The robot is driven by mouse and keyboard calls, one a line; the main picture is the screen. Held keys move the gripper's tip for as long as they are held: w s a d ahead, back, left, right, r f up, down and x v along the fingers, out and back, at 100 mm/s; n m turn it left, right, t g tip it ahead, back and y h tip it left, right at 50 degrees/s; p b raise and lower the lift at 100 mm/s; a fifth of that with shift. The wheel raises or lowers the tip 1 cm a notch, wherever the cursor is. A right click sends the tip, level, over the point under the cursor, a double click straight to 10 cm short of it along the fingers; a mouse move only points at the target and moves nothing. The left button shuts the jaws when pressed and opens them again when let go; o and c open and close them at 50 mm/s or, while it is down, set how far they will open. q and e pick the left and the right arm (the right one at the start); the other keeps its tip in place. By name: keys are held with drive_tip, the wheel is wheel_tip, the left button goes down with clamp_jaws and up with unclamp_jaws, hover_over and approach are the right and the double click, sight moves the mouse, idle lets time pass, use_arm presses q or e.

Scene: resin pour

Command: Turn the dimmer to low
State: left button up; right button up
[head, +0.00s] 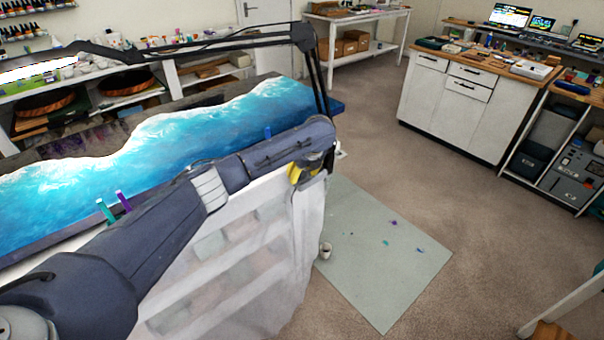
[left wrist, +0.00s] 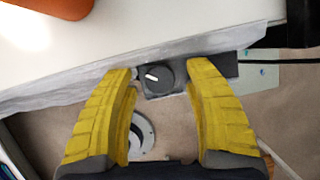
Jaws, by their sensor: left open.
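The dimmer is a round dark knob (left wrist: 160,77) with a white pointer mark, on a dark box at the edge of a white, sheet-draped surface in the left wrist view. The mark lies on the knob's left side, tilted slightly up to the left. My left gripper (left wrist: 160,71) is open, its yellow fingers on either side of the knob; I cannot tell whether they touch it. In the head view the left gripper (head: 304,172) is at the draped table's right end, and the dimmer cannot be made out there. My right gripper is not in view.
A blue-and-white resin slab (head: 180,135) lies on the draped table (head: 240,250). A bright light bar (head: 38,73) hangs on a black boom above it. An orange object (left wrist: 45,18) is on the white surface.

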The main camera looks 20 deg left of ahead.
use_arm(q)
clamp_jaws()
idle(0.3)
drive_tip(key=n, duration=0.2)
drive_tip(key=n+g, duration=0.1)
drive_tip(key=n, duration=0.1)
drive_tip(key=shift+w+d+n+g+y, duration=0.1)
drive_tip(key=shift+n+g+y, duration=0.2)
drive_tip(key=shift+y, duration=0.1)
unclamp_jaws()
